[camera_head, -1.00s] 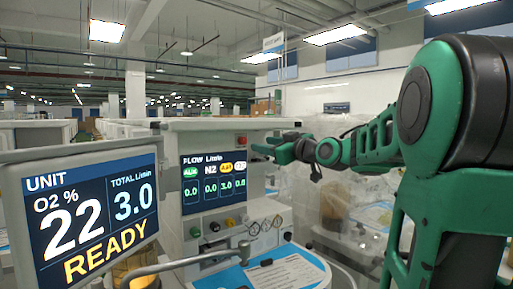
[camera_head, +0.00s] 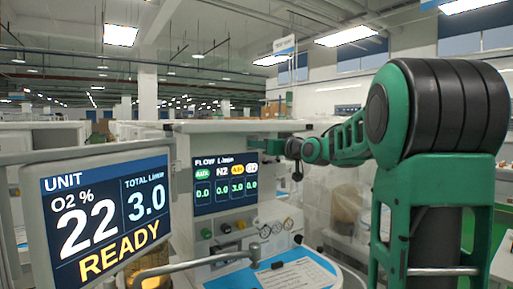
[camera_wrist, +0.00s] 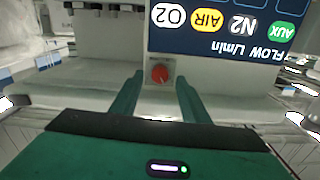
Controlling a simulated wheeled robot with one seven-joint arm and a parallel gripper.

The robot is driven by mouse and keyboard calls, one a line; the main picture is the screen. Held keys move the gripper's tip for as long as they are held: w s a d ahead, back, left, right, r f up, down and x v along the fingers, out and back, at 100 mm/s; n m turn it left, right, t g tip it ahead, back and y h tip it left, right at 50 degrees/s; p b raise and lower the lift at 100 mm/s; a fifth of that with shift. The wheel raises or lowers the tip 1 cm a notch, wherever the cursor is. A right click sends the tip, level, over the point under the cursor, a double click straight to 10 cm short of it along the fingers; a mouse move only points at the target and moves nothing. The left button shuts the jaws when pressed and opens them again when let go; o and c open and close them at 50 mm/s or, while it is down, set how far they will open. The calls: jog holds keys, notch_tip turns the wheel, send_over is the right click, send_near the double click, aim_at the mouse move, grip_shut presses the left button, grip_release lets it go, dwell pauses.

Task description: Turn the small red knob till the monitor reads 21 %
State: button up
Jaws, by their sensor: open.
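The small red knob (camera_wrist: 159,73) sits on a pale plate on the machine's face, beside the flow screen, in the wrist view. My gripper (camera_wrist: 160,88) is open, with one green finger on each side of the knob in the picture. I cannot tell whether the fingers reach around it. In the head view my gripper (camera_head: 270,146) is at the right of the flow screen (camera_head: 225,182), and the knob is hidden there. The monitor (camera_head: 105,215) reads O2 22 %, total 3.0 L/min and READY.
A metal rail (camera_head: 190,265) runs in front of the machine, over a blue-and-white work surface (camera_head: 320,262). Other carts stand behind.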

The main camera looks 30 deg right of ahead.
jog(key=shift+w, duration=0.85)
jog(key=c, duration=1.1)
jog(key=shift+o, duration=0.2)
jog(key=shift+a, duration=0.1)
jog(key=o, duration=1.1)
jog(key=shift+c, duration=0.2)
